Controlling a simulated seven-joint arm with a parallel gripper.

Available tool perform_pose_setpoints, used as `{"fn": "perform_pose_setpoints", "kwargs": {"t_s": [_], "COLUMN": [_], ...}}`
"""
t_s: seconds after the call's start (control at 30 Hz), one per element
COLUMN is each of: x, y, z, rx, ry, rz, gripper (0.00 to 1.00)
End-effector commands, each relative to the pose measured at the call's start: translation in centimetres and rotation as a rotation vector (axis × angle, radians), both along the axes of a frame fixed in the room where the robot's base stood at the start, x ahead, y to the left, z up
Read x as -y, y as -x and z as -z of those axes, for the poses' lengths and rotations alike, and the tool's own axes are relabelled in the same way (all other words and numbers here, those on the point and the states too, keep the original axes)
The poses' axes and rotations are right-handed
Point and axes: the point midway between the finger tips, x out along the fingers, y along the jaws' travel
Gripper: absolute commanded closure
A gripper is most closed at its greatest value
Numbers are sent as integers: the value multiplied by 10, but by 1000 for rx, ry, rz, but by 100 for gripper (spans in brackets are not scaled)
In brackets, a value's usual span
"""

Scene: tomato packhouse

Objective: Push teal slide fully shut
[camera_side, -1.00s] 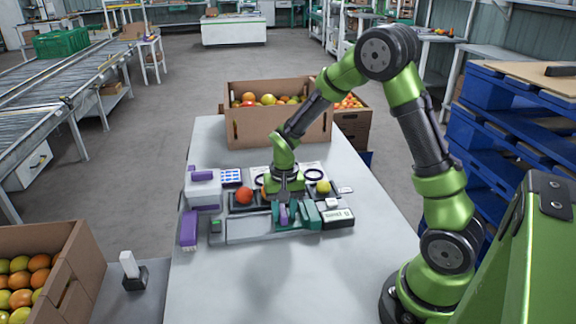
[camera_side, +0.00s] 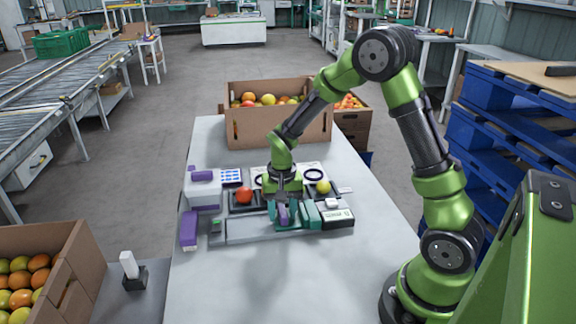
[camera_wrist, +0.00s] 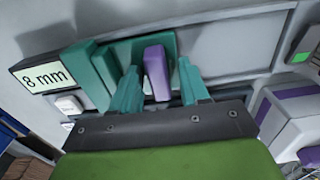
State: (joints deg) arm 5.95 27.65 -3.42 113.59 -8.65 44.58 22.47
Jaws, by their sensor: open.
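The teal slide (camera_wrist: 113,52) is a flat plate with an upright purple handle (camera_wrist: 156,72). It sits in the grey track (camera_wrist: 235,45), beside a teal block (camera_wrist: 88,75) near the "8 mm" display; I cannot tell whether they touch. In the side view the purple handle (camera_side: 283,215) is at the fixture's right half. My gripper (camera_wrist: 160,88) is open, its two teal fingers on either side of the handle, with visible gaps. In the side view my gripper (camera_side: 287,212) is low over the track and hides part of the slide.
An "8 mm" display box (camera_side: 337,219) stands at the track's right end. A red tomato (camera_side: 244,195) and a yellow one (camera_side: 323,187) sit behind the track. Purple-and-white fixture parts (camera_side: 202,190) stand at the left. The table front (camera_side: 290,280) is clear.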

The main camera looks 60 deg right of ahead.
Motion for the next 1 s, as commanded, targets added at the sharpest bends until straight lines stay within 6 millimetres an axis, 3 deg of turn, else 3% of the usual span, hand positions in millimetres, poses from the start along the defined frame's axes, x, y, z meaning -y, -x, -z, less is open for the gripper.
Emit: {"fn": "perform_pose_setpoints", "kwargs": {"t_s": [0.03,0.37,1.0], "x": [5,5,1], "y": [5,4,2], "z": [11,9,-31], "rx": [-17,-16,-10], "ry": [10,10,4], "rz": [-5,-4,-6], "gripper": [55,55,55]}}
